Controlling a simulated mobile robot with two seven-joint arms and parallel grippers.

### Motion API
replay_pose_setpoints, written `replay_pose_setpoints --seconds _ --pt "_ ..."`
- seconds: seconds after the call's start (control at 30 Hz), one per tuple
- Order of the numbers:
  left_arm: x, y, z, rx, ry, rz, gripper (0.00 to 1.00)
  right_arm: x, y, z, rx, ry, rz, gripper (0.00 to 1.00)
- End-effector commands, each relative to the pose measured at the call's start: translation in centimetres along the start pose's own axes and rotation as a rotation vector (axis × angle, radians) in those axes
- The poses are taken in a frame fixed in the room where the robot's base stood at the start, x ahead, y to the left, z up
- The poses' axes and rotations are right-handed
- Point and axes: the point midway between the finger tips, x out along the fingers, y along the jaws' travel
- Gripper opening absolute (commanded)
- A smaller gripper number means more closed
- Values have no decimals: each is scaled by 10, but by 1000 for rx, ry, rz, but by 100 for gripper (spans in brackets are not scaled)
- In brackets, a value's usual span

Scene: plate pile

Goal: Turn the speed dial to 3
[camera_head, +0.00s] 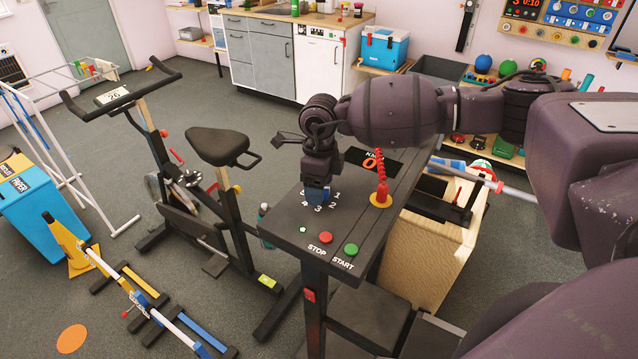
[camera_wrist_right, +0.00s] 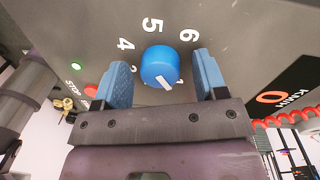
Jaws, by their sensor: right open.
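The speed dial (camera_wrist_right: 160,66) is a round blue knob with a white pointer mark, on a dark console (camera_head: 293,226). In the right wrist view the numbers 4, 5 and 6 show clearly along its upper side. The pointer slants to the lower right, close to a mark that looks like a 1. Other numbers are partly hidden by my gripper. My right gripper (camera_wrist_right: 162,82) is open, with one blue finger pad on each side of the dial and small gaps visible. In the head view my right gripper (camera_head: 318,197) is over the console and hides the dial.
A red STOP button (camera_head: 326,237), a green START button (camera_head: 351,249) and a coiled red cord (camera_head: 382,172) are close by. The KM/H display (camera_head: 373,161) reads 0. An exercise bike (camera_head: 218,147) stands to the left. A wooden box (camera_head: 432,245) stands at right.

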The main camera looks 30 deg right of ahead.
Motion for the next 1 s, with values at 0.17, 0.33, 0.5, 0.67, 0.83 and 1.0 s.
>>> replay_pose_setpoints --seconds 0.17,0.33,0.5,0.67,0.83,1.0 --pt "-1 0 0 -1 1 0 43 0 0 0 0 0 0 56" --pt "-1 0 -1 -1 3 0 43 0 0 0 0 0 0 30" --pt "-1 0 -1 -1 3 0 43 0 0 0 1 0 0 16" --pt "0 0 0 -1 4 -1 43 0 0 0 19 -2 0 16" --pt "4 1 3 -1 9 -1 43 1 0 0 82 -6 0 16" --pt "9 2 6 -1 20 -1 43 2 -1 0 200 -13 0 16"
